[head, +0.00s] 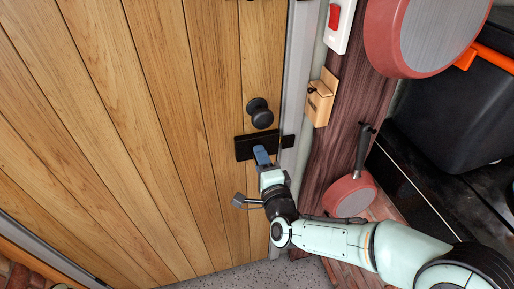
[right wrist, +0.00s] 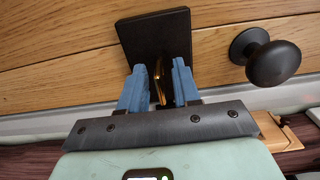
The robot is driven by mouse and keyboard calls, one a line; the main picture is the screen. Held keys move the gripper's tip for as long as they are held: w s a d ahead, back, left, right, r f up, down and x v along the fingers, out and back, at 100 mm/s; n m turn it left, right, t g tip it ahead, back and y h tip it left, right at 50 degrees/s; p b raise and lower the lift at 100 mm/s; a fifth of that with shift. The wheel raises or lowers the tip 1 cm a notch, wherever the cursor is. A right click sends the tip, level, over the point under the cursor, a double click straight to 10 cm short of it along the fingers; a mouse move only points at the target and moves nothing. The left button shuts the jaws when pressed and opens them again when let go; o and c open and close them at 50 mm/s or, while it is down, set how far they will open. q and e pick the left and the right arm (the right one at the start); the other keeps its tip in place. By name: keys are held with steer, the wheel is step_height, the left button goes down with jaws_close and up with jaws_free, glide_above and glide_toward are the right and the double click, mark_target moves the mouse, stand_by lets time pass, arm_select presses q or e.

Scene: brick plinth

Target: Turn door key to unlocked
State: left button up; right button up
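A black lock plate (head: 244,147) is on the wooden door below a round black knob (head: 260,112). In the right wrist view the plate (right wrist: 155,38) stands straight ahead, with the knob (right wrist: 272,63) to its right. A thin brass-coloured key (right wrist: 158,82) shows edge-on in front of the plate. My right gripper (head: 262,157) is at the plate; in the wrist view its blue fingers (right wrist: 160,85) are apart, one on each side of the key, with a small gap visible. In the head view the fingers hide the key. My left gripper is not in view.
The door frame (head: 296,75) runs just right of the plate. A wooden holder (head: 320,98), a white switch with a red rocker (head: 338,22) and red pans (head: 350,194) hang on the wall further right. The door (head: 130,120) to the left is clear.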

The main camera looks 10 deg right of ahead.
stand_by(0.3)
jaws_close()
